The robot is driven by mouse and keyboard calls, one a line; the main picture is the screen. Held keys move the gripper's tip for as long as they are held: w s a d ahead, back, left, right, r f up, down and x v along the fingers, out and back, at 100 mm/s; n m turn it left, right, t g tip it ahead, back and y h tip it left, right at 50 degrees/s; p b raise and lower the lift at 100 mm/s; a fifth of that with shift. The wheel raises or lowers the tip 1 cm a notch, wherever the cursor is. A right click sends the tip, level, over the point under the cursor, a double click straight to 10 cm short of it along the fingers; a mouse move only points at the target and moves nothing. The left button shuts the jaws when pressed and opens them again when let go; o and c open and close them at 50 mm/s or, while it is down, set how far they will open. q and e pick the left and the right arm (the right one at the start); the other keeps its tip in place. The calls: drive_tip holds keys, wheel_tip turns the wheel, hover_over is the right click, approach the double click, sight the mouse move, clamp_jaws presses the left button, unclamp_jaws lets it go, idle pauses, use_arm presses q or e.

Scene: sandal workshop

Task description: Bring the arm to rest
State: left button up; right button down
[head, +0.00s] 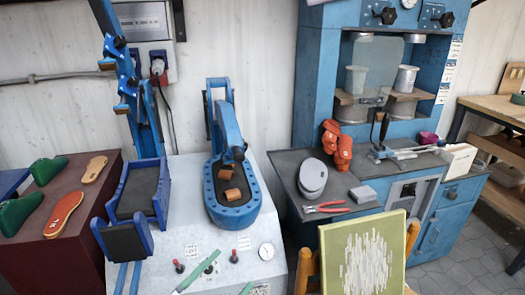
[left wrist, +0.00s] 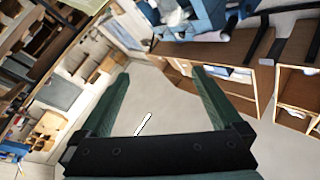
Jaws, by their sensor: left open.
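My left gripper (head: 233,270) shows at the bottom edge of the head view, in front of the pale sloped machine front. Only parts of its two green fingers show there; the rest is cut off by the frame. In the left wrist view the gripper (left wrist: 160,75) has its fingers wide apart with nothing between them. Beyond them is grey floor (left wrist: 165,110). My right gripper is in neither view.
A blue press machine (head: 232,200) stands behind the left gripper. A dark red bench (head: 90,230) with shoe lasts is at left. A blue cabinet press (head: 315,75), a green framed panel (head: 335,275) and pliers (head: 326,207) are at right. Wooden shelving (left wrist: 240,88) shows in the wrist view.

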use_arm(q)
drive_tip(key=s+a+f+n+y, duration=0.2)
drive_tip(key=a+f+n+y, duration=0.15)
drive_tip(key=f, duration=0.25)
drive_tip(key=s+a+f+n+y, duration=0.1)
drive_tip(key=a+f+n+y, duration=0.1)
drive_tip(key=f+n+y, duration=0.3)
drive_tip(key=s+a+f+n+g+y, duration=0.3)
drive_tip(key=s+f+g, duration=0.3)
drive_tip(key=s+f, duration=0.7)
drive_tip(key=shift+a+f+n+g+p, duration=0.3)
drive_tip(key=shift+a+f+n+p, duration=0.1)
drive_tip(key=shift+a+n+p, duration=0.1)
drive_tip(key=shift+c, duration=0.2)
